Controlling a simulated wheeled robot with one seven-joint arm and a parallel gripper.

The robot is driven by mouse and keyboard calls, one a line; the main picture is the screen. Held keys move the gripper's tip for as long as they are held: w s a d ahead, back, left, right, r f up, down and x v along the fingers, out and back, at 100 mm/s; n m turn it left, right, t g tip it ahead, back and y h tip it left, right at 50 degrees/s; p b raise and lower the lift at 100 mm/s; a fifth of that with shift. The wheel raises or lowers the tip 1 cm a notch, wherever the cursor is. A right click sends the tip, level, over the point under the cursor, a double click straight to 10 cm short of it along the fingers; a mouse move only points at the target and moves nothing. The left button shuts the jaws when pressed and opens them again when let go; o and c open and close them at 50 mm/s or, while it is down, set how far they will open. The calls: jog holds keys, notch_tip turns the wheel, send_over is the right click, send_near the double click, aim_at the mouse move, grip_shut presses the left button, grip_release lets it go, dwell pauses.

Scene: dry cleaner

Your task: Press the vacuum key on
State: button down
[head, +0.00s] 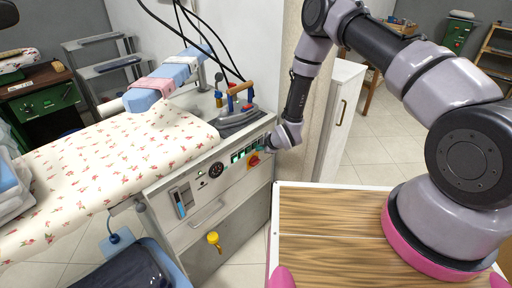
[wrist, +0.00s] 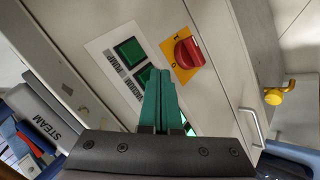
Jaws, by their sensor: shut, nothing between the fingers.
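The control panel of the ironing table carries a row of green keys. In the wrist view one green key (wrist: 130,49) shows whole, and a second green key (wrist: 143,74), beside lettering that seems to read VACUUM, is partly hidden by my fingers. More bright green shows low to the right of the fingers, mostly covered. My gripper (wrist: 160,72) is shut and empty, its green fingertips over or against the panel by the second key; contact cannot be told. In the head view the panel's keys (head: 237,156) sit left of my gripper, whose fingertips are hard to make out.
A red rotary switch (wrist: 188,52) on a yellow plate sits close right of my fingertips. A round gauge (head: 216,170), a drawer handle (head: 207,214) and a yellow valve (head: 213,238) are on the cabinet. An iron (head: 240,116) stands on top. A wooden-topped table (head: 325,215) is in front.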

dwell(0.4)
jog(key=shift+s+d, duration=0.3)
jog(key=shift+d, duration=0.1)
jog(key=shift+s+d, duration=0.95)
jog(key=shift+d, duration=0.25)
jog(key=shift+s+d, duration=0.9)
jog(key=shift+d, duration=0.25)
